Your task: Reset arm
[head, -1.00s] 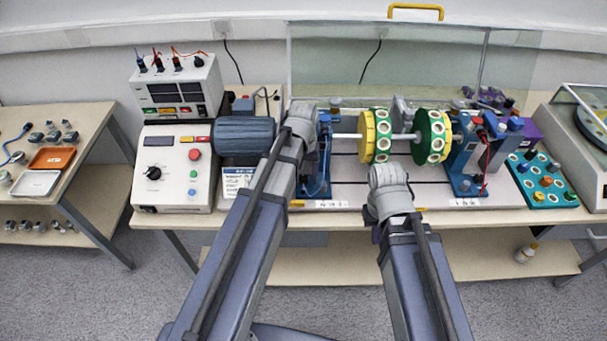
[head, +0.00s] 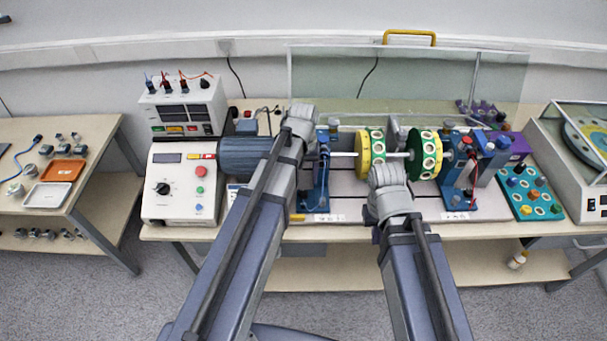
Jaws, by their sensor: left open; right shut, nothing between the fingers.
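My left arm (head: 240,230) reaches up from the bottom of the head view to a grey joint in front of the bench rig. My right arm (head: 420,270) reaches up to a lower grey joint in front of the rig's right half. Neither gripper shows; the parts beyond these joints are hidden. I cannot tell from the picture whether either arm touches the rig.
The bench holds a control box (head: 180,185), a grey-blue motor (head: 245,155), yellow-green discs (head: 371,153) on a shaft and a teal tray (head: 533,192). A clear guard (head: 330,75) stands behind. A side table (head: 100,150) is at left. Grey floor lies in front.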

